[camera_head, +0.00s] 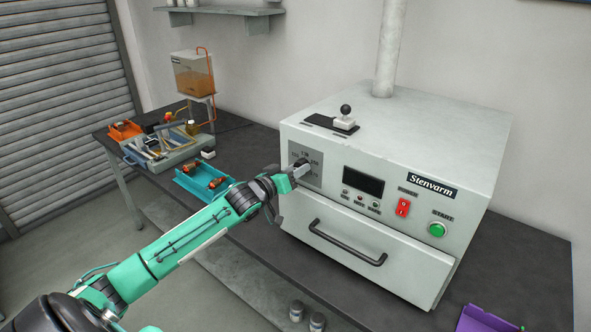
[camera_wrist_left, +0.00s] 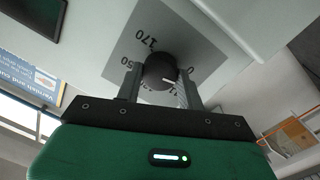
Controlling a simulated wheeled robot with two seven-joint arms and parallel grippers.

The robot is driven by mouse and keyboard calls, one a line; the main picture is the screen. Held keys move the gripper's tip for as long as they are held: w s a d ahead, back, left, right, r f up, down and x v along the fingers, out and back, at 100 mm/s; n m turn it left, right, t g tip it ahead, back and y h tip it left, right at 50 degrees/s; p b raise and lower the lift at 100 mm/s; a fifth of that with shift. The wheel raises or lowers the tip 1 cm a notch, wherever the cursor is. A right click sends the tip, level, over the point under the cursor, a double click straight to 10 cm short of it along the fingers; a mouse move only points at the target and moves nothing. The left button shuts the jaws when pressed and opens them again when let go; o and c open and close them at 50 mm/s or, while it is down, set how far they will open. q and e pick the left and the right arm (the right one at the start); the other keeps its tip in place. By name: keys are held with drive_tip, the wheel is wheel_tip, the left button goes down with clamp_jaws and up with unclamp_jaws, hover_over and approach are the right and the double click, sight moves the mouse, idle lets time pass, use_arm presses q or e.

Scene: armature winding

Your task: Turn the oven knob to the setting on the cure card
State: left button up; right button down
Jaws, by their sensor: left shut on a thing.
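The oven (camera_head: 400,150) is a pale grey box marked Stenvarm on the bench. Its dark round knob (camera_head: 302,162) sits on a grey dial plate at the front's left end. My left gripper (camera_head: 300,171) is at the knob and partly covers it. In the left wrist view the gripper (camera_wrist_left: 160,82) has one finger on each side of the knob (camera_wrist_left: 160,68), shut on it. The dial plate (camera_wrist_left: 140,42) shows 170 and other partly hidden numbers. The exact setting is unclear. I cannot identify a cure card. My right gripper is not in view.
A black display (camera_head: 363,181), red switch (camera_head: 403,207) and green start button (camera_head: 437,229) are right of the knob. The oven door handle (camera_head: 346,246) juts out below. Blue (camera_head: 190,184) and orange (camera_head: 124,130) trays lie left; a purple tray (camera_head: 480,320) lies front right.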

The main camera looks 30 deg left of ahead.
use_arm(q)
drive_tip(key=m, duration=0.7)
drive_tip(key=m+y+p, duration=0.1)
drive_tip(key=m, duration=0.6)
drive_tip(key=shift+d+m+y, duration=0.15)
drive_tip(key=shift+m+y, duration=0.45)
drive_tip(key=shift+m, duration=2)
drive_tip(key=shift+c, duration=0.2)
drive_tip(key=o, duration=1)
